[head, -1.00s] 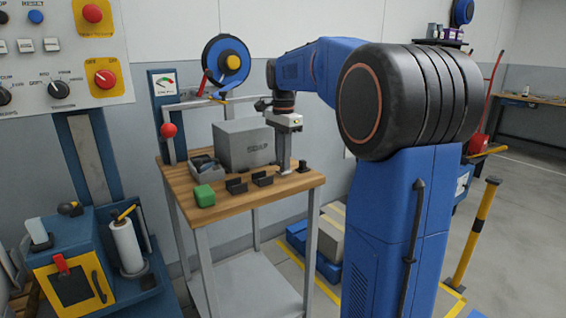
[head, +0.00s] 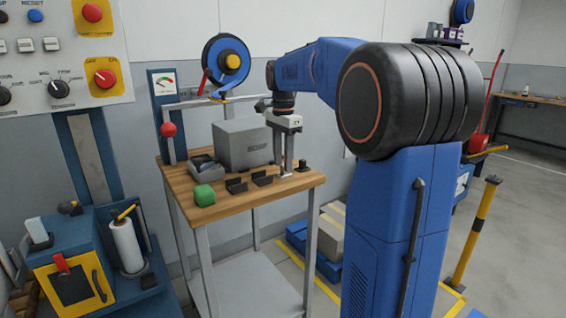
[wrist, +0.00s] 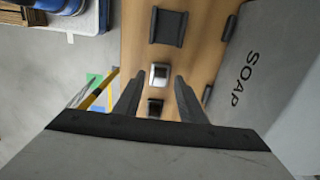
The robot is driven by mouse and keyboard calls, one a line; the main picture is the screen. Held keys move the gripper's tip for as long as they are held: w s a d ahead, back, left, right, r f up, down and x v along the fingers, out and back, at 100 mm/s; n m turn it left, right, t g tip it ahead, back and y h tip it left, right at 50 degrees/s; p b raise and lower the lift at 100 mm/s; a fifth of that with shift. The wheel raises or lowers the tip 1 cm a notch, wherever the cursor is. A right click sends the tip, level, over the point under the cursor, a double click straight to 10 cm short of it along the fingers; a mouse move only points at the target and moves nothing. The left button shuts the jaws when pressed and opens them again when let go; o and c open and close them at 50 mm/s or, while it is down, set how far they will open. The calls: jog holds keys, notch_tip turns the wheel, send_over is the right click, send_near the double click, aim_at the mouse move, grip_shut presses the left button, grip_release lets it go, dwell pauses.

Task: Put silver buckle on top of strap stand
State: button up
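The silver buckle (wrist: 159,73) shows in the wrist view as a small bright piece with a dark edge. It lies between my fingertips, with a gap on each side. My gripper (wrist: 158,80) is open and points down at the wooden table top. In the head view my gripper (head: 284,170) is low over the table's right part, and I cannot make out the buckle there. A small black upright piece, apparently the strap stand (head: 303,166), stands just right of my gripper. In the wrist view it seems to be the dark piece (wrist: 155,107) below the buckle, partly between my fingers.
Two black brackets (head: 237,185) (head: 262,178), a green block (head: 204,196) and a grey tray (head: 207,173) are further left on the table (head: 230,206). The table's front right edge is close.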

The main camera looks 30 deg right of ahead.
aim_at(283, 165)
notch_tip(283, 165, up, 11)
jog(key=shift+r, duration=0.2)
dwell(0.3)
jog(key=s+a+f+n+t, duration=0.1)
jog(key=s+a+f+n, duration=0.35)
jog(key=s, duration=0.35)
jog(key=s+a+f+n+t, duration=0.1)
jog(key=s+a+f+n, duration=0.3)
jog(key=s+a, duration=0.25)
jog(key=s+a+f+n+t, duration=0.1)
jog(key=s+f+n, duration=0.3)
jog(key=s+f, duration=0.4)
jog(key=s+a+f+n+t, duration=0.1)
jog(key=s+a+f+n, duration=0.2)
jog(key=s+f+n, duration=0.2)
notch_tip(283, 165, down, 5)
jog(key=s, duration=0.3)
jog(key=shift+a+t, duration=0.3)
jog(key=shift+t, duration=0.1)
jog(key=shift+r, duration=0.15)
